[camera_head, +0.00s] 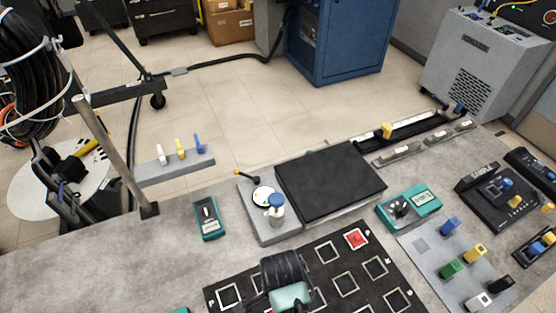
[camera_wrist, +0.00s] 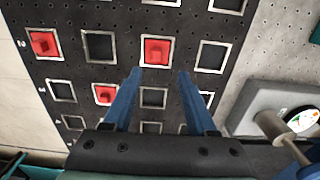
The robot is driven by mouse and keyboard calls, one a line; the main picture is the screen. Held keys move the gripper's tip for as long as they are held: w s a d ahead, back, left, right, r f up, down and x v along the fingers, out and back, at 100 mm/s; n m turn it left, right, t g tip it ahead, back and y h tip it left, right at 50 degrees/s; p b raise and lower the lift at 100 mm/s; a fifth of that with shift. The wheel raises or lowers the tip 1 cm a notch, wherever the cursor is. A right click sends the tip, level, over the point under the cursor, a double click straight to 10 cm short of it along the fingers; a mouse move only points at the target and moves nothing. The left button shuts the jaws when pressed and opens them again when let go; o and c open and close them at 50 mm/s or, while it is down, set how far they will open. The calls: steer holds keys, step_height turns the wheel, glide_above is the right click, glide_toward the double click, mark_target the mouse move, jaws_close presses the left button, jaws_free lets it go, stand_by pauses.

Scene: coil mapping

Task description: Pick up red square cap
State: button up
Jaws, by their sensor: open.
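Three red square caps show in the wrist view on a black board (camera_wrist: 125,20) with white square outlines. One red cap (camera_wrist: 156,50) lies in an outlined square just ahead of the gap between my fingertips. Another red cap (camera_wrist: 44,43) is at upper left, and a third red cap (camera_wrist: 105,94) is left of my left finger. My gripper (camera_wrist: 160,74) has two blue fingers spread apart with nothing between them. In the head view, one red cap (camera_head: 355,238) is visible on the black board (camera_head: 322,290); my arm hides part of that board.
A grey stand (camera_wrist: 262,100) with a white dial is right of my fingers. In the head view, a black slab (camera_head: 330,182), a teal meter (camera_head: 408,209) and a grey plate with coloured plugs (camera_head: 428,262) surround the board. Bare tabletop (camera_head: 100,265) lies at left.

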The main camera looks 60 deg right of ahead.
steer(key=shift+f, duration=0.65)
steer(key=f, duration=0.2)
steer(key=a+f+p, duration=0.1)
steer(key=f, duration=0.1)
steer(key=shift+s, duration=0.15)
steer(key=shift+f, duration=0.6)
steer(key=shift+c, duration=0.3)
jaws_close()
